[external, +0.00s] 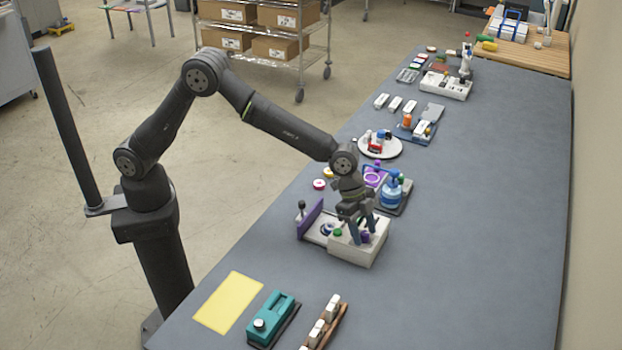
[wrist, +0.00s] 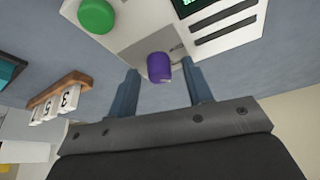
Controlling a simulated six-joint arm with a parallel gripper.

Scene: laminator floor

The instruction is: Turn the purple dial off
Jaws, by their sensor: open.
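The purple dial (wrist: 159,67) is on a white control box (external: 358,248), close to the box's edge in the wrist view. It also shows in the external view (external: 365,237), partly behind my gripper. My gripper (wrist: 164,82) is open, with one finger on each side of the dial. Gaps show between the fingers and the dial in the wrist view. Fine markings beside the dial are too small to read. A green button (wrist: 96,15) sits on the same box, away from the fingers.
A purple upright panel (external: 310,219) stands left of the box. A blue bottle-like object (external: 392,188) stands behind it. A teal device (external: 271,318) and a wooden rack with white blocks (external: 325,325) are at the front. The table is clear right of the box.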

